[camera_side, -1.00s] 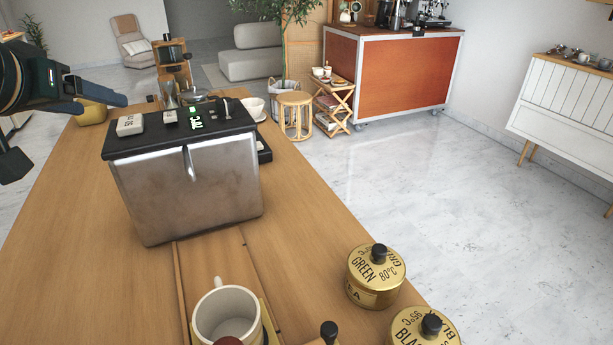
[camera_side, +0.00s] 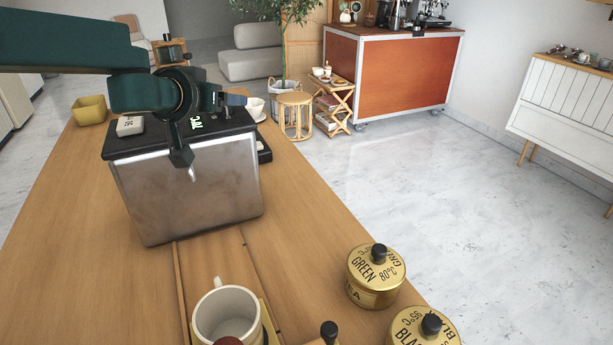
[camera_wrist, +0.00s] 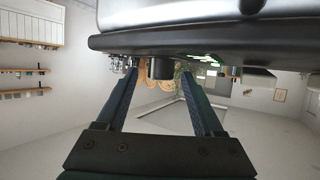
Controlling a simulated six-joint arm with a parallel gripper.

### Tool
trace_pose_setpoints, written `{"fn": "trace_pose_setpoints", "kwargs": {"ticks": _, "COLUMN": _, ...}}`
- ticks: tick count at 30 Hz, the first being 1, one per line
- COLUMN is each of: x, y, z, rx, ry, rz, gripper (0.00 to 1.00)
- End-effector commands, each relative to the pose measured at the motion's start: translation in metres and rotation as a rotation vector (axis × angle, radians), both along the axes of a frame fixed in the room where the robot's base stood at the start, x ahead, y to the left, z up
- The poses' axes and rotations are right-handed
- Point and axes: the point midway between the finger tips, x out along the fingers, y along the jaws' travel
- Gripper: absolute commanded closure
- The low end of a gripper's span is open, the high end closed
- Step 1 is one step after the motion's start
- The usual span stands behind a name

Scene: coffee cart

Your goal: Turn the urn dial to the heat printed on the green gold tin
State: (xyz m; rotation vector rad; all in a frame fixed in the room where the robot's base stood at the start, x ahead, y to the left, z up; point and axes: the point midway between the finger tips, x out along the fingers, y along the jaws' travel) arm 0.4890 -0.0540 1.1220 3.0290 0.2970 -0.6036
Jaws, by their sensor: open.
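The green gold tin (camera_side: 365,293) stands at the table's front right in the side view, its lid printed GREEN and 80°C. The steel urn (camera_side: 185,190) with a black top stands mid-table. A green lit readout (camera_side: 196,122) on its top shows °C, but its digits are hard to make out. My gripper (camera_side: 236,100) is over the urn's top, towards its far right corner. In the wrist view my gripper (camera_wrist: 158,73) is open, and a dark round knob (camera_wrist: 161,68), probably the dial, shows between the fingertips. I cannot tell whether they touch it.
A second gold tin (camera_side: 420,330), partly out of frame, stands beside the green one. A white mug (camera_side: 228,312) stands at the front.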

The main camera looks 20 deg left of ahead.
Motion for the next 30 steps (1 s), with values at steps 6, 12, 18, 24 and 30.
{"fn": "trace_pose_setpoints", "kwargs": {"ticks": 6, "x": 0.0126, "y": 0.003, "z": -0.0056, "rx": 0.0, "ry": 0.0, "rz": 0.0, "gripper": 0.31}}
{"fn": "trace_pose_setpoints", "kwargs": {"ticks": 12, "x": 0.0136, "y": 0.0031, "z": -0.0057, "rx": 0.0, "ry": 0.0, "rz": 0.0, "gripper": 0.31}}
{"fn": "trace_pose_setpoints", "kwargs": {"ticks": 18, "x": 0.0134, "y": 0.003, "z": -0.0056, "rx": 0.0, "ry": 0.0, "rz": 0.0, "gripper": 0.77}}
{"fn": "trace_pose_setpoints", "kwargs": {"ticks": 24, "x": 0.0133, "y": 0.0033, "z": -0.0057, "rx": 0.0, "ry": 0.0, "rz": -0.004, "gripper": 1.0}}
{"fn": "trace_pose_setpoints", "kwargs": {"ticks": 30, "x": 0.0136, "y": 0.0043, "z": -0.0069, "rx": -0.001, "ry": 0.005, "rz": -0.081, "gripper": 1.0}}
